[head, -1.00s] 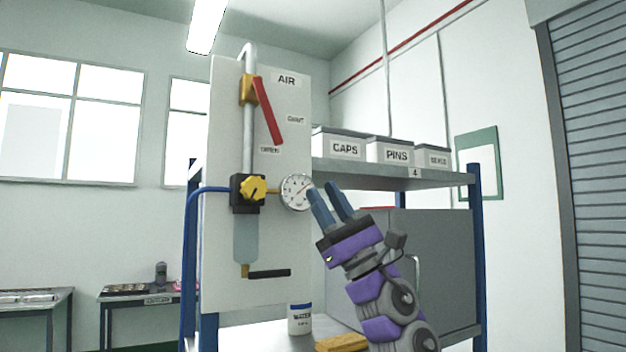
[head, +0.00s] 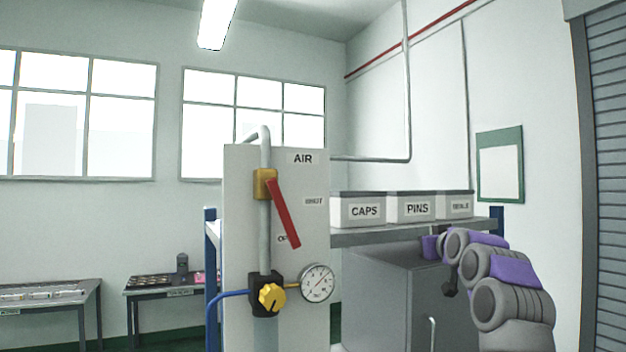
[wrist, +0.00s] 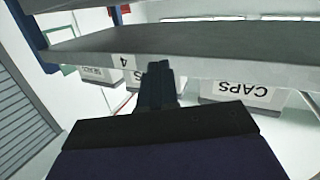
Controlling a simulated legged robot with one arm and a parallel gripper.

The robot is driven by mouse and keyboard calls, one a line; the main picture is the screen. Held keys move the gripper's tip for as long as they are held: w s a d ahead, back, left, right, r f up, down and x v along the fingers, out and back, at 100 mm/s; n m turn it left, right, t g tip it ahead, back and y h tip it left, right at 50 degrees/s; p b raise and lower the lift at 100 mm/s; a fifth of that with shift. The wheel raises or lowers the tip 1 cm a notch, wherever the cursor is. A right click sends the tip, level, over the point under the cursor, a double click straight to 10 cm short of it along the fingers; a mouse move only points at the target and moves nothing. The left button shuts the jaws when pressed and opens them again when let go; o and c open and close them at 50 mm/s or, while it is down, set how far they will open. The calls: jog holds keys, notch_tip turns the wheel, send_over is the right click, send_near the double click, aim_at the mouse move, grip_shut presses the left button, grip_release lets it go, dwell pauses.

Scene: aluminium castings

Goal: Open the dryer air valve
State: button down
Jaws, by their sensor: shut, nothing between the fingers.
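The air valve is a brass body (head: 264,184) on a grey vertical pipe, on a pale panel (head: 240,215) marked AIR. Its red lever (head: 284,214) slants down and to the right, clear of upright. Its lower end partly covers a small label, and a SHUT label sits to its right. My arm is folded at the right of the head view, well apart from the lever, and its fingers are hidden there. In the wrist view my gripper (wrist: 157,80) is shut and empty, with the shelf edge and an upside-down CAPS box beyond it.
A yellow knob (head: 271,296) and a round gauge (head: 317,283) sit below the lever. A shelf (head: 400,232) right of the panel bears boxes marked CAPS (head: 364,210) and PINS (head: 416,208), above a grey cabinet (head: 385,290). The space before the lever is clear.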

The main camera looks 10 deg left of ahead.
jog(key=s+a+r+m+g+y+p, duration=0.3)
jog(key=s+a+r+g+y+p, duration=0.1)
jog(key=s+a+g+y+p, duration=0.3)
jog(key=g+y+p, duration=0.2)
jog(key=g+y, duration=0.3)
jog(key=g, duration=0.1)
send_near(284, 214)
jog(key=shift+w+a+f, duration=1.6)
jog(key=shift+w+a, duration=0.35)
jog(key=shift+a, duration=0.35)
jog(key=shift+f, duration=0.1)
jog(key=shift+a, duration=0.15)
